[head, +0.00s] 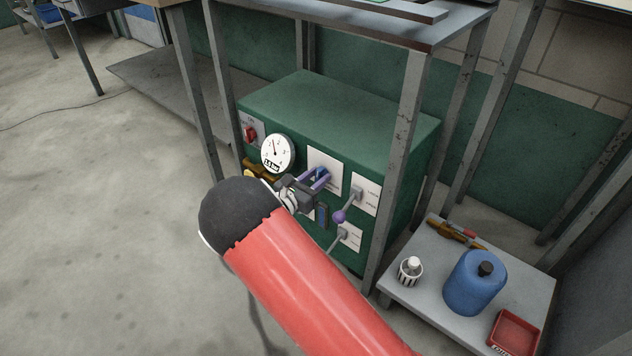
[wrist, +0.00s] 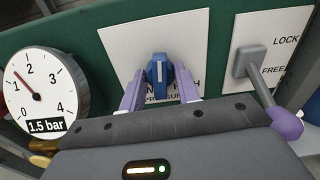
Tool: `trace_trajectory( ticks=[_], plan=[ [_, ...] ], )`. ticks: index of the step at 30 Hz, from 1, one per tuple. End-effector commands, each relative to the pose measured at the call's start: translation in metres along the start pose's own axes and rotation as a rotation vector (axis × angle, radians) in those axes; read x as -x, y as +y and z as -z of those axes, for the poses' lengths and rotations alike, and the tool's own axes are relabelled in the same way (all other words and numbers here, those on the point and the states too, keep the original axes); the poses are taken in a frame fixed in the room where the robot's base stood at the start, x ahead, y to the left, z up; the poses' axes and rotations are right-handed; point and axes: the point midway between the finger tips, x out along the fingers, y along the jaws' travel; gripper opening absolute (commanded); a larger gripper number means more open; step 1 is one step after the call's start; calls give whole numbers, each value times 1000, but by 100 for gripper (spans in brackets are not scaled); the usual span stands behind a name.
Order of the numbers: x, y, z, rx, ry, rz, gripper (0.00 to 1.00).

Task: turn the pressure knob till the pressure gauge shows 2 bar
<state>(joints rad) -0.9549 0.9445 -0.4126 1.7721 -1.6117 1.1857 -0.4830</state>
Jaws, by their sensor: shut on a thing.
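The blue pressure knob (wrist: 159,76) sits on a white plate (wrist: 190,30) on the front of a green cabinet. Its white mark points about straight up in the wrist view. My gripper (wrist: 160,88) has its purple fingers shut on the knob, one on each side. In the head view my gripper (head: 316,178) reaches the cabinet front and partly covers the plate. The round white pressure gauge (wrist: 40,90) is left of the knob. Its display reads 1.5 bar and its needle points to the upper left, between 1 and 2.
Right of the knob is a lever (wrist: 267,88) with a purple ball end and LOCK and FREE labels. A red switch (head: 250,134) is left of the gauge. A table leg (head: 396,170) stands before the cabinet. A low table at right holds a blue jug (head: 472,285).

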Motion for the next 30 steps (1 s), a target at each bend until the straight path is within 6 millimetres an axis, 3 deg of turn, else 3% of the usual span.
trace_trajectory(
  ticks=[15, 30],
  plan=[
    [0, 0, 3, -451, 1, -1, 9],
    [1, 0, 1, -640, 1, -1, 9]
  ],
)
